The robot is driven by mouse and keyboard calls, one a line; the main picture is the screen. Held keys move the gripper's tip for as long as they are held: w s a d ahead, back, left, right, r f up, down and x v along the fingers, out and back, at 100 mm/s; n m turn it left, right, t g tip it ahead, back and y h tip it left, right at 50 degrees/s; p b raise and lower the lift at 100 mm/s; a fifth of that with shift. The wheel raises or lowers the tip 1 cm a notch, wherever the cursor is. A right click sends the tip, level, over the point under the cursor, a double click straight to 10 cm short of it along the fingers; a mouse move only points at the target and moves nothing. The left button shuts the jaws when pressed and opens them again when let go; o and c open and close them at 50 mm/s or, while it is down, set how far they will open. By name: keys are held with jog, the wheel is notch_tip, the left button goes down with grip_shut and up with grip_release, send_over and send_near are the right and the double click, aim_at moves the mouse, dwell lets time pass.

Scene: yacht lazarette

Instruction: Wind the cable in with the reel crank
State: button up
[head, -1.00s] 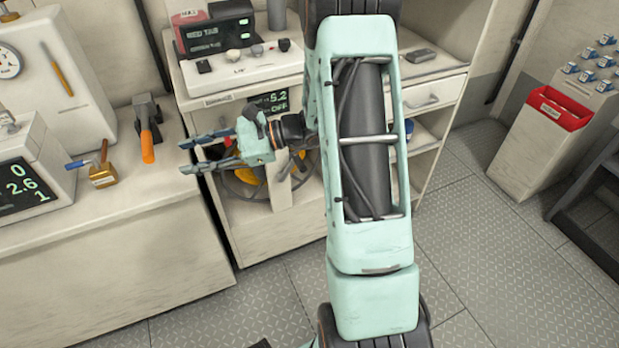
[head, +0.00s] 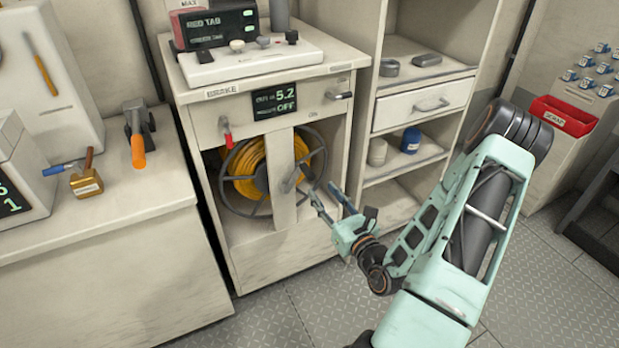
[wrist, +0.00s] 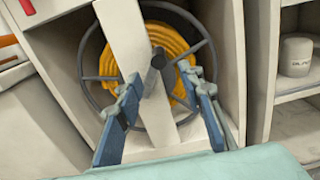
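The reel (head: 222,196) is a dark spoked wheel wound with orange-yellow cable (head: 243,170), standing in the open front of a cream cabinet. A pale upright post crosses in front of it. What looks like the crank, a small dark piece (head: 291,184), sits at the post; in the wrist view its dark knob (wrist: 157,62) shows ahead of the fingers. My gripper (head: 328,200) is open and empty, low in front of the cabinet's right side and pointing at the reel. In the wrist view its blue fingers (wrist: 165,103) lie either side of the post, apart from the knob.
Shelves with a blue jar (head: 411,141) stand to the right. Metal floor in front is clear.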

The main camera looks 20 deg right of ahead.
aim_at(309, 174)
jog(key=w+b, duration=0.1)
jog(key=w, duration=0.8)
jog(key=shift+w+a+b, duration=0.2)
jog(key=shift+w+b, duration=0.05)
jog(key=shift+b, duration=0.15)
grip_shut()
